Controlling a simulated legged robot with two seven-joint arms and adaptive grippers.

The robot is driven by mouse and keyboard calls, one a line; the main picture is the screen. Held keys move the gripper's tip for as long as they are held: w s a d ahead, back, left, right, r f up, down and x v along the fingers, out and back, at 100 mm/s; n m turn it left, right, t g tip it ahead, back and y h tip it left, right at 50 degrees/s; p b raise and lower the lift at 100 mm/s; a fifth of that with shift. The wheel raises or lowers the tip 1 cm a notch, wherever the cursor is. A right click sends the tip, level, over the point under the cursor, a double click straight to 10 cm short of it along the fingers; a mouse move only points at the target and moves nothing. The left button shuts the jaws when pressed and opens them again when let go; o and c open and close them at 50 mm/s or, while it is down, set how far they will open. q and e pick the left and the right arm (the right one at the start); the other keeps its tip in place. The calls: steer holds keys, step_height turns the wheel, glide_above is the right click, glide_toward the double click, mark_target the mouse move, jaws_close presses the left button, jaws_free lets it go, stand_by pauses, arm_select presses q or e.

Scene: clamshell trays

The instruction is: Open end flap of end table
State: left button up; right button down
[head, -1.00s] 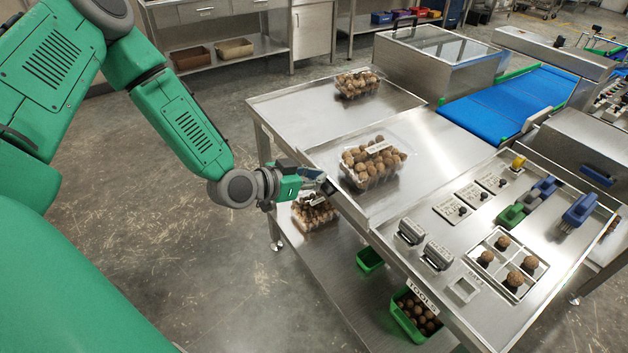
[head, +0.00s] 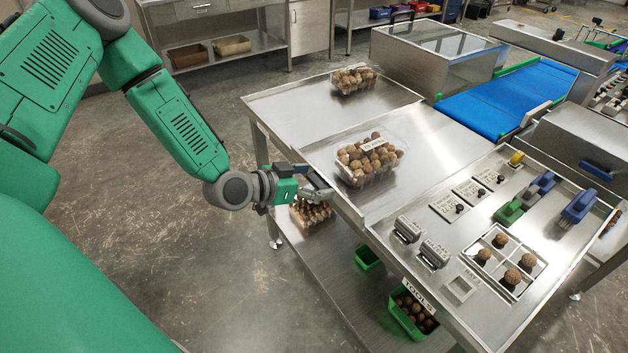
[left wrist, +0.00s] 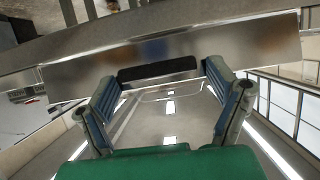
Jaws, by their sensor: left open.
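The steel end table (head: 290,104) is at the left end of the work line in the head view. My left gripper (head: 318,192) is at its near edge, beside the corner below the clamshell of brown balls. In the left wrist view my left gripper (left wrist: 163,74) is open, its two blue-padded fingers spread. A dark strip, perhaps a handle (left wrist: 157,69), on a steel panel (left wrist: 250,45) shows between the fingertips. I cannot tell whether the fingers touch it. Which panel is the end flap is unclear. My right gripper is not in view.
Filled clear clamshells stand on the table, one near (head: 370,160) and one far (head: 354,79); another (head: 312,212) is on the lower shelf. A blue conveyor (head: 510,100) lies behind. Green bins (head: 410,316) sit below. The floor left of the table is clear.

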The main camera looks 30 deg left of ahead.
arm_select(q)
steer(key=shift+s+r, duration=0.15)
steer(key=v, duration=1.1)
steer(key=shift+s, duration=0.2)
steer(key=shift+a, duration=0.15)
